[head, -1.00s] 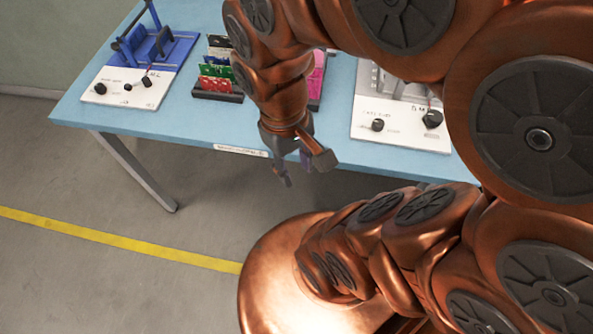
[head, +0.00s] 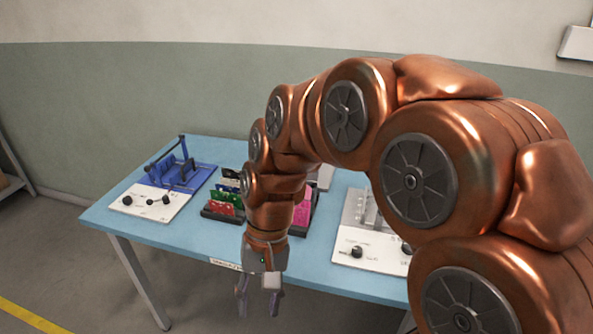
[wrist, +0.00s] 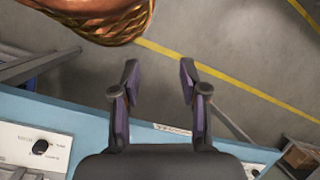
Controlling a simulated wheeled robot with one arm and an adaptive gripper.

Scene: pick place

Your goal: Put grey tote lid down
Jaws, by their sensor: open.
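I can make out no grey tote lid in either view. My gripper (head: 259,302) hangs pointing down at the front edge of the blue table (head: 190,232) in the head view. In the wrist view my gripper (wrist: 159,75) has its two dark fingers spread apart, with nothing between them. Bare grey floor shows beyond the fingertips. The table edge passes beneath the gripper's base.
The table holds a blue-and-white fixture (head: 165,190) at left, a rack of coloured cards (head: 222,208) in the middle and a white fixture (head: 375,255) at right. A shelf (head: 10,175) stands at far left. Open floor lies in front.

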